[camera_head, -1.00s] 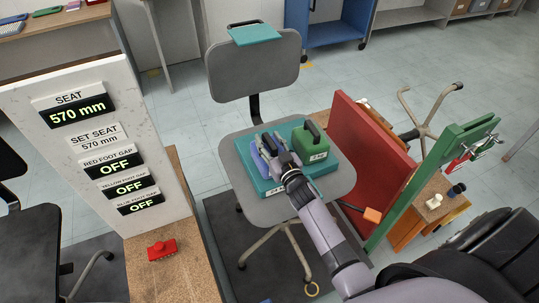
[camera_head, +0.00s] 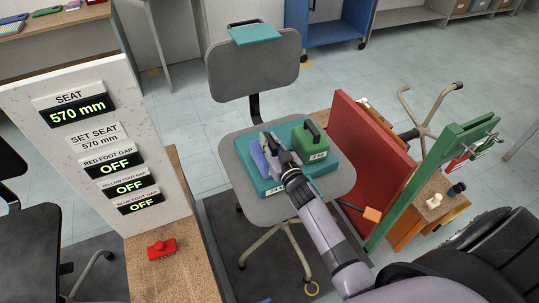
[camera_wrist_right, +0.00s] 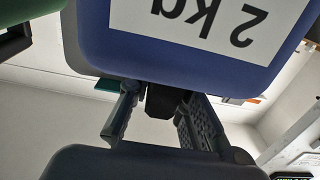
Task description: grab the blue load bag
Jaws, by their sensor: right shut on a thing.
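The blue load bag (camera_head: 258,159) sits on the left part of the teal tray (camera_head: 268,187) on the grey chair seat. Its blue body with a "2 kg" label also shows large in the right wrist view (camera_wrist_right: 190,40). My right gripper (camera_head: 272,142) reaches over the bag from the front right and is shut on its dark handle (camera_wrist_right: 165,100). The arm hides the bag's right side. A green load bag (camera_head: 313,144) stands beside it on the tray, apart from the gripper's fingers. My left gripper is not in view.
The chair's backrest (camera_head: 254,66) stands behind the seat. A red panel (camera_head: 372,143) and a green upright (camera_head: 430,180) stand close on the right. A white display board (camera_head: 100,150) and a wooden bench with a red block (camera_head: 162,249) are on the left.

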